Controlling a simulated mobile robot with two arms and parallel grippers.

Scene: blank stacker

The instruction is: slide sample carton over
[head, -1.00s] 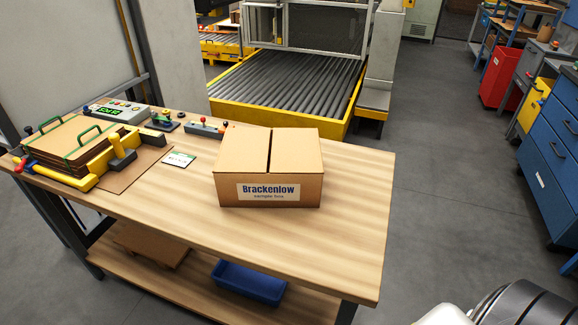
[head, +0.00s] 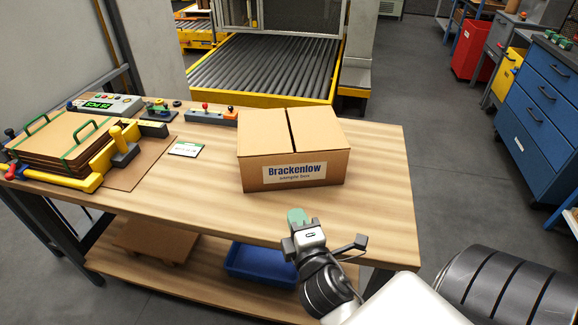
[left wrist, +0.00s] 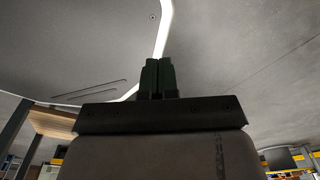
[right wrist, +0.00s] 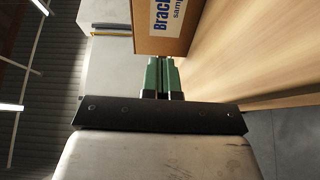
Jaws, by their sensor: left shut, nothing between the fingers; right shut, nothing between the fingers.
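The sample carton (head: 291,150) is a closed brown box with a white "Brackenlow" label, upright on the wooden workbench (head: 205,205) toward its right end. Part of its labelled face also shows in the right wrist view (right wrist: 160,42). My right gripper (head: 297,215) is at the bench's front edge, in front of the carton's label side, and looks apart from it in the head view. Its green fingers (right wrist: 162,76) are together and empty, pointing toward the carton. My left gripper is outside the head view; in the left wrist view its fingers (left wrist: 157,77) are together and empty.
A stack of brown sheets (head: 60,140) in a yellow-cornered jig fills the bench's left end. A small label card (head: 186,149) lies left of the carton. A control box (head: 105,105) and small tools stand along the back. Bare bench lies around the carton.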

